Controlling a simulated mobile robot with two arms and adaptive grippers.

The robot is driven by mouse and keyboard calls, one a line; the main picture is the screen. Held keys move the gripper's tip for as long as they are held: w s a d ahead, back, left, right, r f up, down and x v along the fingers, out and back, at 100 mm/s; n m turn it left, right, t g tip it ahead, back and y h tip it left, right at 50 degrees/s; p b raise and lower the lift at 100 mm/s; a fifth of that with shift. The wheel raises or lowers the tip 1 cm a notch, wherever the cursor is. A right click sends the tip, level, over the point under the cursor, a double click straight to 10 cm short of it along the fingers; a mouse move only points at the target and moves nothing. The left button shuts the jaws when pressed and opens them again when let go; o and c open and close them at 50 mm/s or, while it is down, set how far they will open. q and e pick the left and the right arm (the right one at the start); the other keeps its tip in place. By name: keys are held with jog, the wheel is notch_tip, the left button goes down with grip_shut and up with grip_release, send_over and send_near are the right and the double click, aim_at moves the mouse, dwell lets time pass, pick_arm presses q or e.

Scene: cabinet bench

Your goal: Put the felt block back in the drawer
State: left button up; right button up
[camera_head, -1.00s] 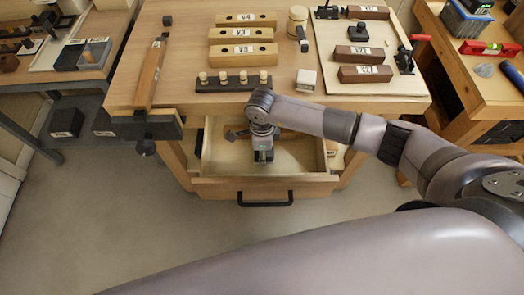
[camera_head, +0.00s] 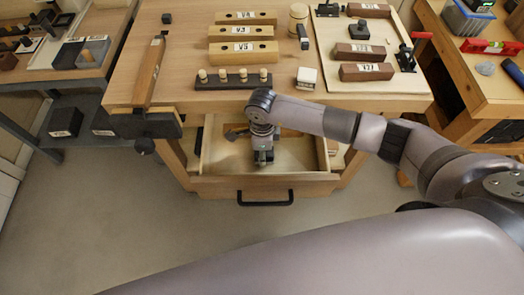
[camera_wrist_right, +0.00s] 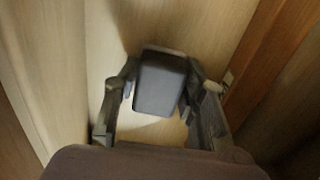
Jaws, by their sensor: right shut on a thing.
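The felt block (camera_wrist_right: 160,84) is a dark grey block with a paler strip along its far edge. In the right wrist view it sits between the two fingers of my right gripper (camera_wrist_right: 158,88), which is shut on it. In the head view my right gripper (camera_head: 263,157) points down inside the open drawer (camera_head: 222,186), near its middle front. The block is hard to make out there, and I cannot tell whether it touches the drawer floor. My left gripper is not in view.
A dark tool (camera_head: 236,133) lies at the drawer's back left. The workbench (camera_head: 200,103) above holds labelled wooden blocks (camera_head: 243,52), a dark peg rack (camera_head: 233,80) and a small white-topped block (camera_head: 306,78). A black vise (camera_head: 148,124) is at its left front corner.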

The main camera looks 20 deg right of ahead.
jog(key=shift+f+b, duration=0.35)
jog(key=shift+b, duration=0.1)
dwell(0.5)
jog(key=o, duration=1.2)
jog(key=shift+o, duration=0.8)
jog(key=shift+r+p, duration=2.4)
jog(key=shift+r, duration=1.1)
jog(key=shift+r, duration=0.1)
